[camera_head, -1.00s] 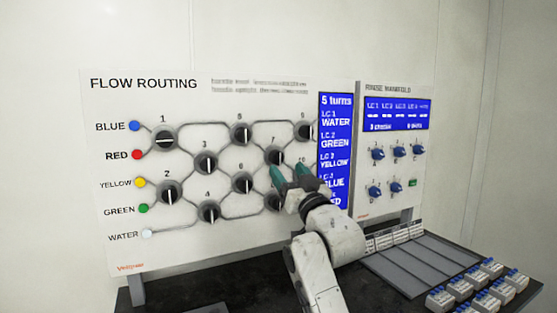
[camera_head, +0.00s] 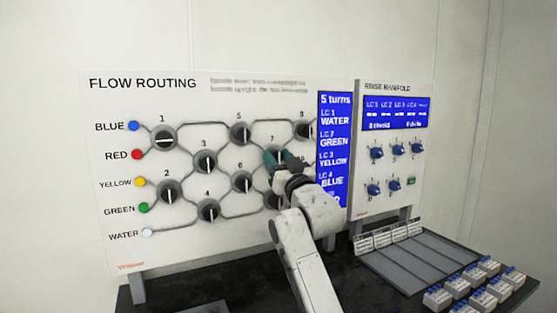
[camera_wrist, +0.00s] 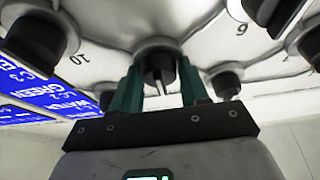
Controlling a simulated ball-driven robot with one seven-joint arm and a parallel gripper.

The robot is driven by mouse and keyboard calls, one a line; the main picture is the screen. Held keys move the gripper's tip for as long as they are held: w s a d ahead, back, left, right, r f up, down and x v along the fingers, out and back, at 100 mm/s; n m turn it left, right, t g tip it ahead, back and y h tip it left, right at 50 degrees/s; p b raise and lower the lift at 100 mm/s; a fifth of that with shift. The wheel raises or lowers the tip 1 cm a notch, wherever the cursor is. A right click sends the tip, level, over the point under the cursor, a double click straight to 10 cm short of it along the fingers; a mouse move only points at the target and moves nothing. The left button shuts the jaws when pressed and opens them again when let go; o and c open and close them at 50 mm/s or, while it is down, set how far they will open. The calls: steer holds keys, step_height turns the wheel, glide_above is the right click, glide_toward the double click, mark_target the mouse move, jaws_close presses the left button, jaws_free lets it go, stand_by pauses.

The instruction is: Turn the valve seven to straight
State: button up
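Valve seven (camera_wrist: 157,68) is a black knob with a pale line on its face. In the wrist view it sits between the two green fingers of my gripper (camera_wrist: 160,92), with a narrow gap on each side. In the head view my gripper (camera_head: 282,160) is at valve seven on the white flow routing panel (camera_head: 130,245), covering most of the knob. The exact angle of its line is hard to tell. The gripper looks open around the knob.
Valve five (camera_head: 240,133), valve six (camera_head: 242,182) and valve nine (camera_head: 304,130) are close neighbours. The blue screen (camera_head: 336,110) stands just right of my arm. A rinse manifold panel (camera_head: 410,205) and trays of small blocks are farther right.

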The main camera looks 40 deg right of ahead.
steer(key=c, duration=0.6)
steer(key=shift+n, duration=0.4)
steer(key=n+y+b, duration=0.1)
steer(key=n+y, duration=0.1)
steer(key=n, duration=0.1)
steer(key=shift+s+d+n, duration=0.1)
steer(key=shift+d+n, duration=0.05)
steer(key=shift+n, duration=0.25)
steer(key=n+y+b, duration=0.1)
steer(key=n+y, duration=0.1)
steer(key=n, duration=0.1)
steer(key=n+y+b, duration=0.2)
steer(key=n, duration=0.2)
steer(key=shift+f+n, duration=0.1)
steer(key=shift+n, duration=0.2)
steer(key=n+g+y, duration=0.1)
steer(key=n, duration=0.2)
steer(key=n+g+b, duration=0.1)
steer(key=n, duration=0.2)
steer(key=shift+r+y+b, duration=0.2)
steer(key=shift+y+b, duration=0.1)
steer(key=shift+y, duration=0.1)
steer(key=shift+n+g+y+p, duration=0.3)
steer(key=shift+n+g+p, duration=0.45)
steer(key=shift+n, duration=1.35)
steer(key=shift+g, duration=0.25)
